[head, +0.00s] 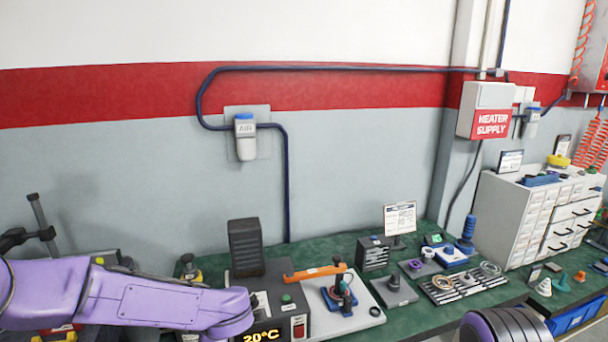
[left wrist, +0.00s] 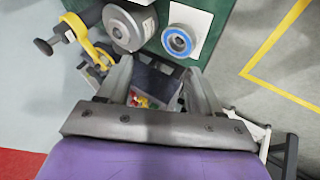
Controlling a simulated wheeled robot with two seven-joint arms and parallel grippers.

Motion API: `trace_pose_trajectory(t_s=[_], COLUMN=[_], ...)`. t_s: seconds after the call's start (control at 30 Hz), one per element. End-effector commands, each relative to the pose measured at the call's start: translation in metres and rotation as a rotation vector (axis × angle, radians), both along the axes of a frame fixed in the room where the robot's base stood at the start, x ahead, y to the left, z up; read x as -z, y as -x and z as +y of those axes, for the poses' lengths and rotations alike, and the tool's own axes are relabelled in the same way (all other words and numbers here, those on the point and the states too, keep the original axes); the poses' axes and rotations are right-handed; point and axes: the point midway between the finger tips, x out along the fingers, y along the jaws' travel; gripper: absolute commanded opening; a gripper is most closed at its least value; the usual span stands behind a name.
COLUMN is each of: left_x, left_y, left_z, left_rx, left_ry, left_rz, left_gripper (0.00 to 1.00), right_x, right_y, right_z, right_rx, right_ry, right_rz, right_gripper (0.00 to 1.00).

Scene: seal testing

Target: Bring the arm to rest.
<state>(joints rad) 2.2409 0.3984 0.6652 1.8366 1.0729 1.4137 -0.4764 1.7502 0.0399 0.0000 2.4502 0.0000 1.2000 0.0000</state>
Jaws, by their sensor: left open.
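My left arm, with purple covers, reaches in from the left of the head view and lies across the front of the bench. Its gripper is not visible there. In the left wrist view my left gripper (left wrist: 160,78) has its two grey fingers spread apart with nothing held between them. Beyond and below the fingers is a dark bin (left wrist: 158,84) with small red and yellow pieces. Part of my right arm, a purple and black rounded link, shows at the bottom right of the head view. My right gripper is out of view.
The green bench (head: 425,318) holds a heater unit (head: 290,322) reading 20°C, an orange-handled device (head: 315,273), a ring rack (head: 462,284) and a white drawer cabinet (head: 535,215). In the wrist view, a grey round part (left wrist: 128,24) and a blue ring (left wrist: 177,41) lie near the bench edge.

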Motion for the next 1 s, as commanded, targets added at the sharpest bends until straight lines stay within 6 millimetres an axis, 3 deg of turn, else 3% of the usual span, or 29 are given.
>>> trace_pose_trajectory(t_s=[0.03,0.17,0.2,0.27,0.3,0.4,0.5,0.6,0.73,1.0], left_x=[0.032,0.124,0.152,0.19,0.211,0.252,0.273,0.283,0.292,0.291], left_y=[0.01,0.059,0.082,0.122,0.151,0.225,0.285,0.319,0.334,0.333], left_z=[0.007,0.021,0.025,0.029,0.033,0.047,0.065,0.084,0.086,0.085], left_rx=[0.066,0.347,0.445,0.592,0.682,0.875,1.0,1.033,1.048,1.045], left_ry=[-0.068,-0.211,-0.231,-0.241,-0.238,-0.221,-0.217,-0.228,-0.222,-0.222], left_rz=[-0.01,-0.003,0.024,0.081,0.132,0.278,0.422,0.521,0.559,0.557], left_gripper=[0.65,0.65,0.65,0.65,0.65,0.65,0.65,0.65,0.65,0.65], right_x=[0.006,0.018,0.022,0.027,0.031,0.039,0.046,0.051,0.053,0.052], right_y=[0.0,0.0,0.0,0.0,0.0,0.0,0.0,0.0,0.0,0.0], right_z=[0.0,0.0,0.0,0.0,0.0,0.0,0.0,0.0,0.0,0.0], right_rx=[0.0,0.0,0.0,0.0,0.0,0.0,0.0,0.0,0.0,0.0], right_ry=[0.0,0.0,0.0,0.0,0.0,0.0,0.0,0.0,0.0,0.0], right_rz=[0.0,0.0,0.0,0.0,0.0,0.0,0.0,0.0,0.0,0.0], right_gripper=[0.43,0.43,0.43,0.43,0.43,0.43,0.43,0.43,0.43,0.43])
